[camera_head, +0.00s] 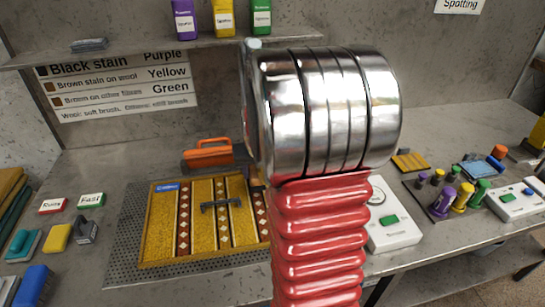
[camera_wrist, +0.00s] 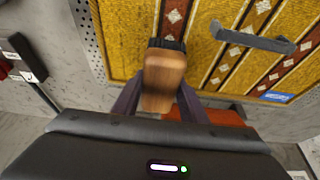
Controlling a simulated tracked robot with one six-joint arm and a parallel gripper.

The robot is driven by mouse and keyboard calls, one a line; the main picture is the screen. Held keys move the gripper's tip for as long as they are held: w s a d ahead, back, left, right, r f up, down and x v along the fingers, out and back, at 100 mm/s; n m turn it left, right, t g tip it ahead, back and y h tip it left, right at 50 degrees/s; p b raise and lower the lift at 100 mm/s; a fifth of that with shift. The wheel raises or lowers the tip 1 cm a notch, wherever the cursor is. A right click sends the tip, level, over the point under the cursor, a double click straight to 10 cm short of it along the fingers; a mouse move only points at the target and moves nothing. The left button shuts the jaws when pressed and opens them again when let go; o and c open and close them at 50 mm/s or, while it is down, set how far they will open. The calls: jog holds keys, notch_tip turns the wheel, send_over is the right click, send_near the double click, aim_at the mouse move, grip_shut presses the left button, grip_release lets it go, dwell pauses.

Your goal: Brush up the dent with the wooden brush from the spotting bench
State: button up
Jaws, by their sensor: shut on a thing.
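In the wrist view my gripper (camera_wrist: 160,105) is shut on the wooden brush (camera_wrist: 164,75), a brown block with dark bristles at its far end. The brush is over the edge of the yellow rug (camera_wrist: 122,40); whether the bristles touch it I cannot tell. In the head view the rug (camera_head: 158,220) lies on a perforated plate, with brown diamond-patterned stripes and a blue label. I cannot make out the dent.
A dark bar-shaped piece (camera_head: 220,204) lies across the rug; it also shows in the wrist view (camera_wrist: 255,38). An orange-handled tool (camera_head: 207,153) stands behind the rug. Small blocks and labels lie left. Coloured bottles (camera_head: 463,196) and white devices (camera_head: 392,225) stand right. A shelf (camera_head: 120,52) overhangs.

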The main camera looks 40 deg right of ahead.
jog(key=shift+r, duration=2.4)
